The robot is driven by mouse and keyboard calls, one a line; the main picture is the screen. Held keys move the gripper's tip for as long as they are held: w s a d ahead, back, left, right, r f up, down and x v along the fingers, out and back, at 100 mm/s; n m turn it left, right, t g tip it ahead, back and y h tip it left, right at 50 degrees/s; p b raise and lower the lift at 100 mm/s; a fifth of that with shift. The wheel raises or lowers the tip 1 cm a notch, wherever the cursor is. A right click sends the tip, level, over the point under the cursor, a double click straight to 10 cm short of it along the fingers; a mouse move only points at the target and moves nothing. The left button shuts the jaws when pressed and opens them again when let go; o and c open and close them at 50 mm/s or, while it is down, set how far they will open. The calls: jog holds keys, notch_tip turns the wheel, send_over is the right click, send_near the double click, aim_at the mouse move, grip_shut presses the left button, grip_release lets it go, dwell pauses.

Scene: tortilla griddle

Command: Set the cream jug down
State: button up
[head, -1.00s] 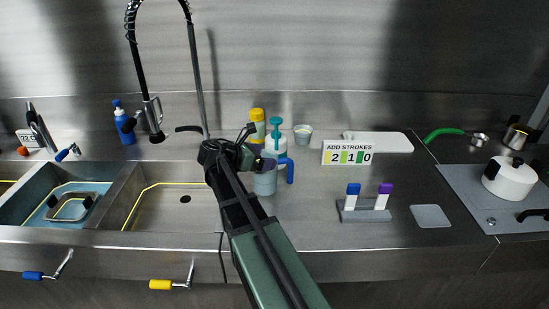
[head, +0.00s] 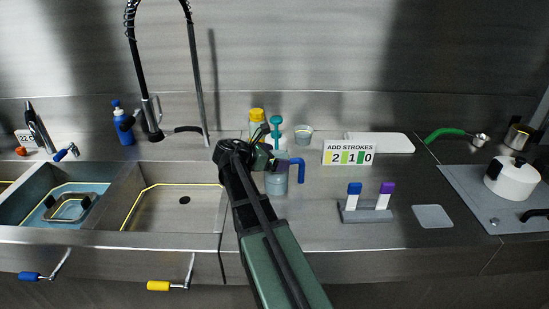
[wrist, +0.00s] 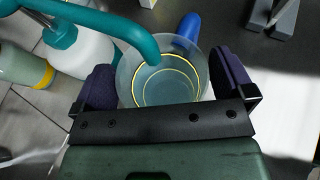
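The cream jug is a translucent grey-blue cup (head: 277,187) with a blue handle (head: 298,169), on the counter area right of the sink. In the wrist view I look into the jug (wrist: 170,82) between my gripper's two purple fingers. My gripper (head: 268,160) is shut on it, with a finger at each side of its wall. The jug looks roughly upright. Whether its base touches the counter is hard to tell. In the wrist view, the teal spout (wrist: 115,25) of a pump bottle passes across the jug's mouth.
The white pump bottle with teal top (head: 276,124) and a yellow-capped bottle (head: 257,116) stand close behind the jug. A clear cup (head: 304,133), an ADD STROKES sign (head: 348,153) and a grey holder (head: 364,213) are to the right. Bare counter lies in front.

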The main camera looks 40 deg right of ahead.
jog(key=shift+a+r+p, duration=0.15)
jog(key=shift+r+p, duration=0.2)
jog(key=p+v, duration=0.4)
jog(key=v, duration=0.7)
jog(key=s+a+f+m+y, duration=0.2)
jog(key=a+m, duration=0.1)
jog(key=a, duration=0.1)
jog(key=s+a+f+m+t+y, duration=0.1)
jog(key=s+a+f+m+y, duration=0.2)
jog(key=a, duration=0.2)
jog(key=s+a+f+m+t+y, duration=0.1)
jog(key=s+a+f+m+y, duration=0.1)
jog(key=s+a+f+m, duration=0.1)
jog(key=shift+s+a+f+y, duration=0.1)
jog(key=shift+a+f+y, duration=0.1)
jog(key=shift+a, duration=0.2)
jog(key=shift+s+a+f+y, duration=0.1)
jog(key=shift+a+y, duration=0.1)
jog(key=shift+a, duration=0.25)
jog(key=s+a+f+m+y, duration=0.1)
jog(key=s+a+m+y, duration=0.1)
jog(key=a, duration=0.3)
jog(key=s+a+f+m+y, duration=0.1)
jog(key=s+a+m+y, duration=0.2)
jog(key=a+m, duration=0.2)
jog(key=shift+a+y, duration=0.25)
jog(key=shift+y, duration=0.05)
jog(key=shift+c, duration=0.2)
